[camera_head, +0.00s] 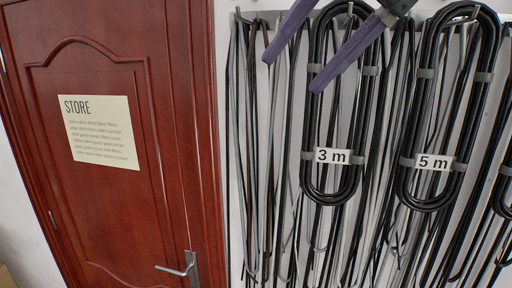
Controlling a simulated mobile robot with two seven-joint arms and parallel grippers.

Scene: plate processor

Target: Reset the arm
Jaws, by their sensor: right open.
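My right gripper (293,72) comes in from the top right of the head view. Its two long purple-grey fingers point down and left and are spread wide apart. Nothing is between them except the view of cables behind. The gripper shows in front of the cable coil labelled "3 m" (352,187); I cannot tell its distance from it. My left gripper is not in view.
A red-brown wooden door (120,190) with a "STORE" sign (98,132) and a metal handle (182,268) fills the left. Many hanging cables and a "5 m" coil (430,203) cover the wall on the right. No table shows.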

